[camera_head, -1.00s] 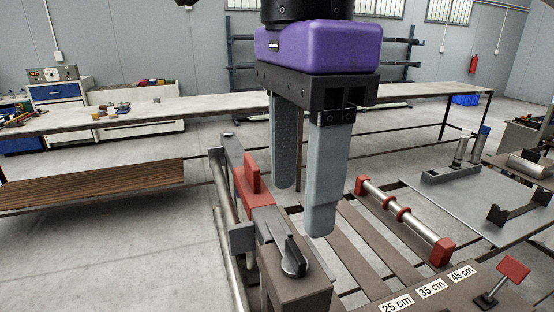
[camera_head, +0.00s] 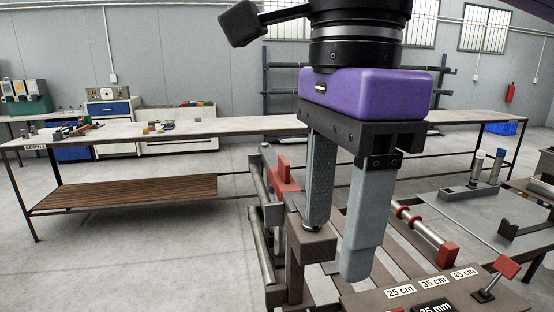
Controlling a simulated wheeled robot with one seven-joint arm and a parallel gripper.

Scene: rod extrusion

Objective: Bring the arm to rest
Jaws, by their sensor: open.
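My gripper (camera_head: 336,250) hangs fingers down from a purple body in the middle of the camera_head view. Its two grey fingers are apart with nothing between them. Behind and below the fingers is the extrusion stand, with a brown block (camera_head: 313,245) and a red clamp piece (camera_head: 283,175) at its left. The fingers hide part of the stand, including most of the dark knob on the brown block. Whether a finger touches the block cannot be told.
A rod with red ends (camera_head: 425,229) lies at the right, near a label plate (camera_head: 432,285) marked 25, 35 and 45 cm. A red-tipped lever (camera_head: 507,267) stands at the lower right. A long workbench (camera_head: 230,126) runs behind. The floor at the left is clear.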

